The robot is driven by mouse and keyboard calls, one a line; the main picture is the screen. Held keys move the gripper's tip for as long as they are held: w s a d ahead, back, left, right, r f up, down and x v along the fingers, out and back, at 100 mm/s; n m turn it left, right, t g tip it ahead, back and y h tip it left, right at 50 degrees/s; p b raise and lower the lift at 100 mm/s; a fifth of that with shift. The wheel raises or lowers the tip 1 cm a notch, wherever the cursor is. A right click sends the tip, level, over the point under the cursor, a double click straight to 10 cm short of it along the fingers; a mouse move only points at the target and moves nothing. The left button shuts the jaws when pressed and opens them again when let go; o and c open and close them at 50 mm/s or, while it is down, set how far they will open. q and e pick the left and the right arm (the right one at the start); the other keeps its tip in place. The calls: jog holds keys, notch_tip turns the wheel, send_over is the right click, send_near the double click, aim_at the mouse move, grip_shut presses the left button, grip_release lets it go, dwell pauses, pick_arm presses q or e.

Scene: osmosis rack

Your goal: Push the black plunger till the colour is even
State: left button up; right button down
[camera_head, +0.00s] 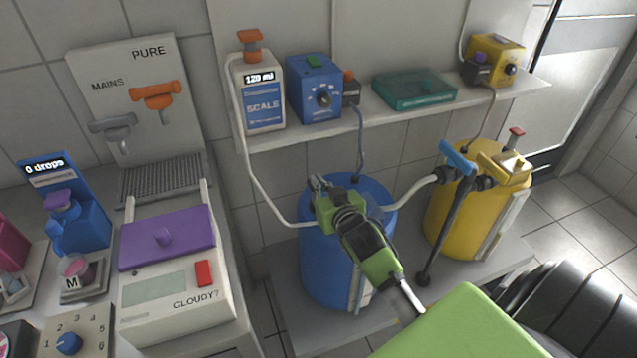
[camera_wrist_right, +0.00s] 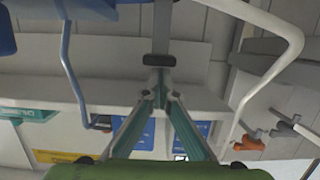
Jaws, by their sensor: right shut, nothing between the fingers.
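I cannot pick out the black plunger with certainty. A dark upright rod with a small foot (camera_head: 436,238) stands between the two drums under a blue cross handle (camera_head: 457,156). My right gripper (camera_head: 318,183) is shut and empty, over the left part of the blue drum's top and hiding some of it. In the right wrist view the fingertips (camera_wrist_right: 160,80) meet in front of a dark block (camera_wrist_right: 160,60) on a grey strip; I cannot tell what it is. The blue drum (camera_head: 322,258) is partly hidden by my arm. My left gripper is out of view.
A yellow drum (camera_head: 457,215) stands at right. White hoses cross near my gripper. A counter with the purple-lidded CLOUDY? device (camera_head: 172,232) is at left.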

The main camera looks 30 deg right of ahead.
jog(key=shift+f, duration=0.2)
notch_tip(320, 180, down, 4)
jog(key=shift+f+b, duration=0.1)
jog(key=shift+b, duration=0.6)
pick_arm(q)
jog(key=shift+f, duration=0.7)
pick_arm(e)
jog(key=shift+s+f, duration=0.1)
jog(key=shift+f, duration=0.4)
